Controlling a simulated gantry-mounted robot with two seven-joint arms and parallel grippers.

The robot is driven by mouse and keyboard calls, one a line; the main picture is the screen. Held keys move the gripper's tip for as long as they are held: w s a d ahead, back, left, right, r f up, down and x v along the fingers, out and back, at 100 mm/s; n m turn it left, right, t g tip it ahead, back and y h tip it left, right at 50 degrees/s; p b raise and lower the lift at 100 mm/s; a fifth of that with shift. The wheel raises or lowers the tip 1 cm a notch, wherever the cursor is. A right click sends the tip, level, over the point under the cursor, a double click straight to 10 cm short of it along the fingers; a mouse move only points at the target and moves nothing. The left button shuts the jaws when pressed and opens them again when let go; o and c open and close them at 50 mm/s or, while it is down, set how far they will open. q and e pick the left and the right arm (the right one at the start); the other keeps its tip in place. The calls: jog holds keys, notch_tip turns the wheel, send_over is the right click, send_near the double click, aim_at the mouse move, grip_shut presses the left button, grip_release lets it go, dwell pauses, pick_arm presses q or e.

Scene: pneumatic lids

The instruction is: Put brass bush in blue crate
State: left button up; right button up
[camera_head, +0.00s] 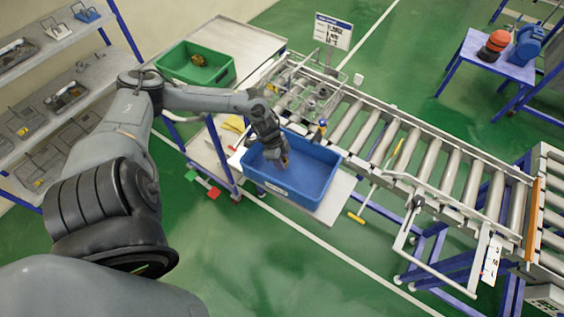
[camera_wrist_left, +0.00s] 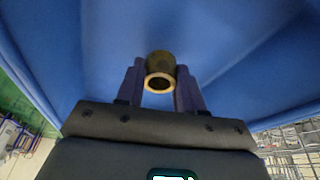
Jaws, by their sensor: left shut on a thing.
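The blue crate (camera_head: 318,172) stands on a light shelf beside the roller conveyor in the head view. My left gripper (camera_head: 283,160) reaches down into the crate near its left side. In the left wrist view the brass bush (camera_wrist_left: 160,72) is a short hollow cylinder with a shiny ring end. It sits between the two fingers of my left gripper (camera_wrist_left: 160,88), which are shut on it. The blue walls of the crate (camera_wrist_left: 250,50) surround it in that view. I cannot tell whether the bush touches the crate floor. My right gripper is not in view.
A green crate (camera_head: 222,62) with yellowish parts stands on the bench behind my left arm. A wire basket (camera_head: 305,92) with items sits at the conveyor's (camera_head: 420,150) end, close behind the blue crate. Shelves (camera_head: 45,110) line the left.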

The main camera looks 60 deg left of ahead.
pick_arm(q)
jog(key=shift+f, duration=0.75)
jog(key=shift+f, duration=0.25)
jog(key=o, duration=1.1)
jog(key=shift+o, duration=0.2)
jog(key=shift+r, duration=0.15)
jog(key=p+v, duration=0.2)
jog(key=v, duration=1)
